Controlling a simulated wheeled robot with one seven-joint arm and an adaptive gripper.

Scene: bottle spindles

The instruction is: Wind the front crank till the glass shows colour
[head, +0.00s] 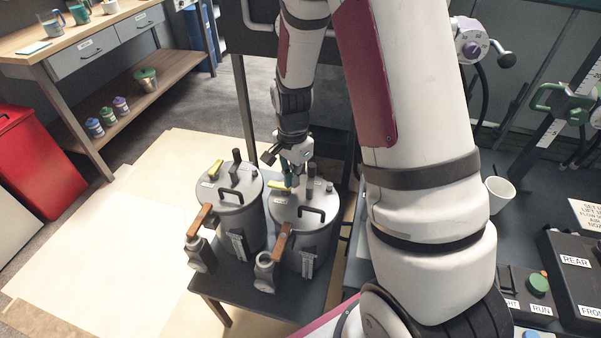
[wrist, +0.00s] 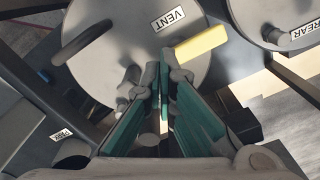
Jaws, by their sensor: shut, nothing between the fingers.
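Two grey lidded pots stand side by side on a dark stand: a left pot (head: 238,207) and a right pot (head: 303,222). Each has a brown-handled lever at its near side, the left lever (head: 200,220) and the right lever (head: 281,243), and a narrow upright strip. I see no colour in the right strip (head: 308,264). I cannot tell which part is the front crank. My gripper (head: 288,172) is shut and empty over the right pot's lid. The wrist view shows its teal fingers (wrist: 161,100) by small grey fittings, near a VENT label (wrist: 169,18); contact is unclear.
A yellow lever (wrist: 202,46) lies close to my fingers. A lid labelled REAR (wrist: 303,29) is beside it. A white cup (head: 499,193) and a button panel (head: 538,285) are at the right.

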